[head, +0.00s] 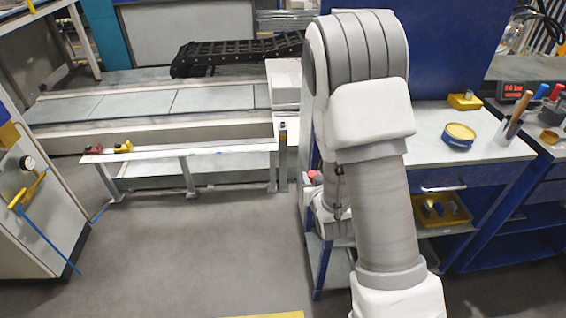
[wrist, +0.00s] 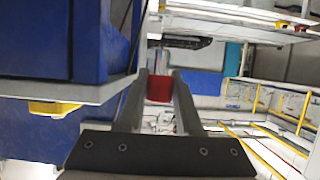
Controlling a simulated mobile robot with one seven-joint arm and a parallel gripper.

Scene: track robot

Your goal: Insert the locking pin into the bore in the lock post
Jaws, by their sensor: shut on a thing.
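My gripper (wrist: 159,74) is shut on a red piece (wrist: 159,89), which I take to be the head of the locking pin. It sits between the two grey fingers in the wrist view, and the rest of the pin cannot be made out. In the head view my arm hides most of the gripper; a small red patch (head: 313,176) shows just left of the arm. A slim upright post (head: 283,150) with a dark top stands at the right end of the low rail bench, apparently the lock post. Its bore is not visible. The red patch appears right of the post and apart from it.
A blue workbench (head: 475,153) with a yellow tin (head: 459,134) and a tool cup (head: 508,131) stands right of my arm. A red clamp (head: 93,150) and a yellow one (head: 124,147) sit on the rail bench. A black track (head: 235,54) lies behind. Floor at left is open.

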